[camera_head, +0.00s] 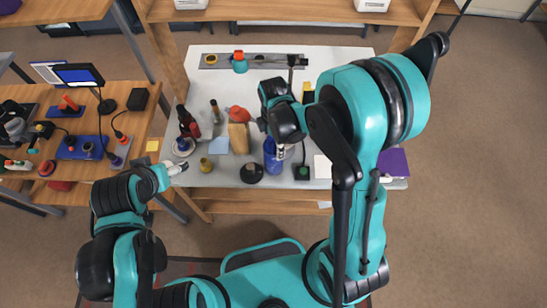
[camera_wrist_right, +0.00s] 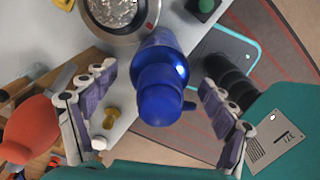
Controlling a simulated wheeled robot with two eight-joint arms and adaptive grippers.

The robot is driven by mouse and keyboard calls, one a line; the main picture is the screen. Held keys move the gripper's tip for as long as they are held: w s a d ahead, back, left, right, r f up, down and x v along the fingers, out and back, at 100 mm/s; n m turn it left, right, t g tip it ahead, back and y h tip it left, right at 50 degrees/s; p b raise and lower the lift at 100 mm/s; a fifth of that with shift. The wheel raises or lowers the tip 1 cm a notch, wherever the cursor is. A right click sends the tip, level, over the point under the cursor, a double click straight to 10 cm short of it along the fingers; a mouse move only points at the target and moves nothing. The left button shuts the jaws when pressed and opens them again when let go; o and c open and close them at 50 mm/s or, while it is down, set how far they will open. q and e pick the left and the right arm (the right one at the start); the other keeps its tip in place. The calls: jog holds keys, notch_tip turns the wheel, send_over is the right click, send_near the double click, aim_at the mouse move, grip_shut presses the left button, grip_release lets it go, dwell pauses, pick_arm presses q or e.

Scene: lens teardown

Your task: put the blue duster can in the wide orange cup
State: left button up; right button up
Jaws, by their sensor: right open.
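The blue duster can (camera_head: 270,160) stands near the front edge of the white table, partly hidden by my right arm. In the right wrist view the blue can (camera_wrist_right: 163,92) lies between the two spread fingers of my right gripper (camera_wrist_right: 157,78), with gaps on both sides. My right gripper is open and holds nothing. An orange rounded thing (camera_head: 238,114), likely the wide orange cup, is behind and left of the can; its opening is not clear. An orange-red thing (camera_wrist_right: 28,132) shows at left in the wrist view. My left gripper (camera_head: 177,168) is at the table's front left corner, too small to read.
Near the can are a tan block (camera_head: 238,138), a black round dish (camera_head: 252,173) and a black box with a green top (camera_head: 302,172). Dark bottles (camera_head: 187,122) stand at left. A grey tray (camera_head: 285,60) lies at the back.

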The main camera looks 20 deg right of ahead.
grip_shut()
jog(key=shift+r, duration=0.1)
